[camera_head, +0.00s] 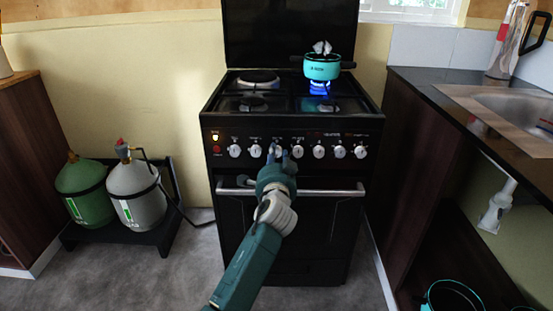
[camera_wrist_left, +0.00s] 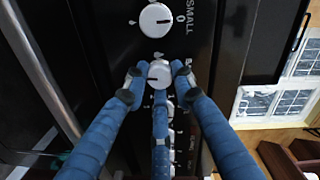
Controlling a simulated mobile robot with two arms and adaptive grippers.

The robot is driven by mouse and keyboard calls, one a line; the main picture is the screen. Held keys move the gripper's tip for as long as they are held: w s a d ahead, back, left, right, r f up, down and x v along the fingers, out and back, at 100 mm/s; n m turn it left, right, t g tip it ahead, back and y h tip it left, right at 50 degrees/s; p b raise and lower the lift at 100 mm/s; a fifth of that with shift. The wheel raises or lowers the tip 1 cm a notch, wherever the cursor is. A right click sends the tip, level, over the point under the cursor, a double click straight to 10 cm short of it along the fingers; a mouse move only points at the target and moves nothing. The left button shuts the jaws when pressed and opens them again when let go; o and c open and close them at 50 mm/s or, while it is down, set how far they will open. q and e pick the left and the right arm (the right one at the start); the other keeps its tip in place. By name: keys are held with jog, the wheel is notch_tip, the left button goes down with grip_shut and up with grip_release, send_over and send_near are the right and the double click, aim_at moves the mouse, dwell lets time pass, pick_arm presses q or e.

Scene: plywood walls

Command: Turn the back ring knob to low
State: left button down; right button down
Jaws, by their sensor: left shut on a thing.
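A black stove (camera_head: 290,230) has a row of several white knobs along its front panel. My left gripper (camera_head: 279,157) reaches up to this row, at the third knob from the left. In the left wrist view, my left gripper (camera_wrist_left: 160,76) is shut on a round white knob (camera_wrist_left: 159,71), with a blue fingertip on each side. A dark pointer mark shows on the held knob. Another white knob (camera_wrist_left: 155,20) above it has the word SMALL beside it. My right gripper is not in view.
A turquoise pot (camera_head: 322,67) stands on the back right burner over a blue flame (camera_head: 319,88). A handle bar (camera_head: 330,191) crosses the oven door below the knobs. Gas cylinders (camera_head: 134,191) stand at left; a counter with a sink (camera_head: 515,107) is at right.

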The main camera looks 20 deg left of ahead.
pick_arm(q)
jog(key=shift+d+n, duration=0.25)
jog(key=shift+n, duration=0.15)
jog(key=shift+r+n, duration=0.1)
jog(key=shift+n, duration=0.2)
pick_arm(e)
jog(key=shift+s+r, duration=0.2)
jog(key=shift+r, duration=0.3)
pick_arm(q)
jog(key=shift+r, duration=0.1)
jog(key=c, duration=1.4)
grip_release()
jog(key=shift+w+d, duration=0.1)
jog(key=shift+d, duration=0.05)
jog(key=shift+c, duration=0.2)
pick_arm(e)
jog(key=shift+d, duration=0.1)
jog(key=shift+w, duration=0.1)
pick_arm(q)
jog(key=shift+s, duration=0.25)
jog(key=v, duration=1.1)
jog(key=shift+s, duration=0.25)
